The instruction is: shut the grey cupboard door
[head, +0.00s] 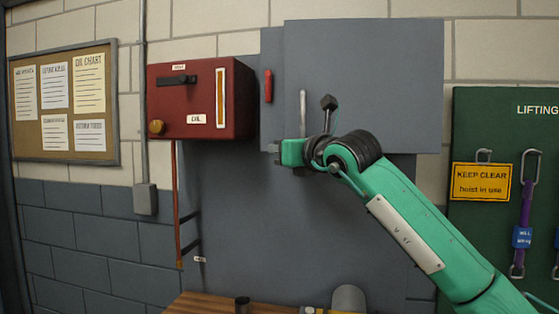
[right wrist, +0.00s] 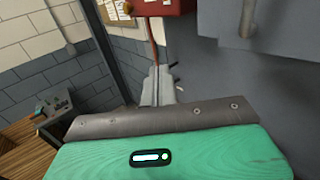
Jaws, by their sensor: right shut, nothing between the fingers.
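The grey cupboard door (head: 375,70) is a flat panel on the wall with an upright pale bar handle (head: 303,105) near its left edge. A grey strip (head: 272,50) shows behind its left side; I cannot tell how far the door stands open. My right gripper (head: 273,149) is shut and empty, just below the door's lower left corner, pointing left. In the right wrist view its fingers (right wrist: 157,85) are together, and the door (right wrist: 275,35) with its handle (right wrist: 245,18) is at the upper right. I cannot tell whether the gripper touches the door. My left gripper is not in view.
A red oil box (head: 205,98) hangs left of the cupboard, with a pipe below it. A small red handle (head: 268,86) is on the grey strip. A green lifting board (head: 500,230) is at the right. A wooden bench top (head: 205,303) is below.

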